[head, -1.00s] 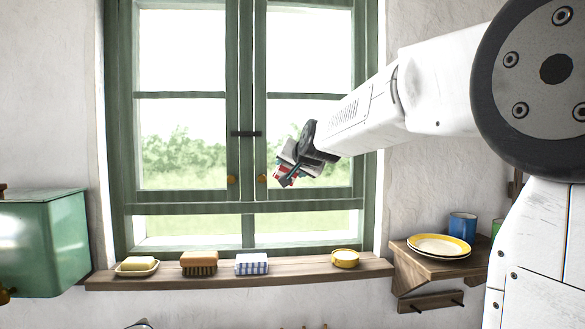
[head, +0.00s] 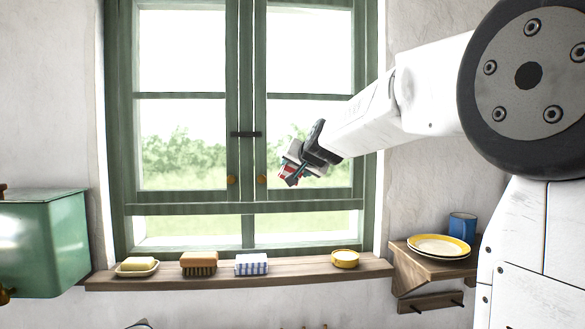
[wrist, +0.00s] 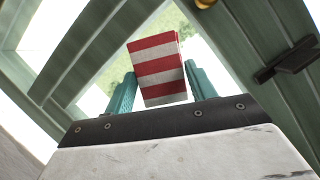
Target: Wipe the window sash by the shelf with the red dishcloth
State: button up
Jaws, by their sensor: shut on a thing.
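My gripper (head: 291,178) is shut on the red dishcloth (head: 286,171), a folded red-and-white striped cloth. In the wrist view the dishcloth (wrist: 158,70) sits between the two teal fingers. The green window has two sashes. The right sash (head: 260,110), on the side of the shelf (head: 405,262), has a brass knob (head: 262,180) at its lower left. In the head view the gripper and cloth are in front of this sash's lower pane, just right of the knob. I cannot tell whether the cloth touches the sash.
The wooden sill (head: 215,280) holds a soap dish (head: 137,270), a brush (head: 200,268), a blue-striped cloth (head: 251,264) and a yellow-rimmed round item (head: 345,259). Plates (head: 438,247) and a blue mug (head: 462,226) stand on the shelf. A green tank (head: 45,250) is at left.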

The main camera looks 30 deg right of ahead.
jog(key=shift+s+d, duration=0.25)
jog(key=shift+d, duration=0.3)
jog(key=shift+s+d, duration=0.25)
jog(key=shift+d, duration=0.3)
jog(key=shift+w, duration=0.1)
jog(key=shift+w+a+r, duration=0.1)
jog(key=shift+w+a, duration=0.15)
jog(key=shift+a, duration=0.35)
jog(key=shift+w+a+f, duration=0.1)
jog(key=shift+w+a, duration=0.2)
jog(key=shift+a, duration=0.3)
jog(key=shift+w+a+r, duration=0.1)
jog(key=shift+w+a, duration=0.15)
jog(key=shift+a, duration=0.35)
jog(key=shift+s+a, duration=0.5)
jog(key=shift+s, duration=0.5)
jog(key=shift+s+a, duration=0.3)
jog(key=shift+s, duration=0.55)
jog(key=shift+s+a, duration=0.3)
jog(key=shift+s, duration=0.5)
jog(key=shift+s+a, duration=0.3)
jog(key=shift+s, duration=0.4)
jog(key=shift+s+a, duration=0.3)
jog(key=shift+s, duration=0.4)
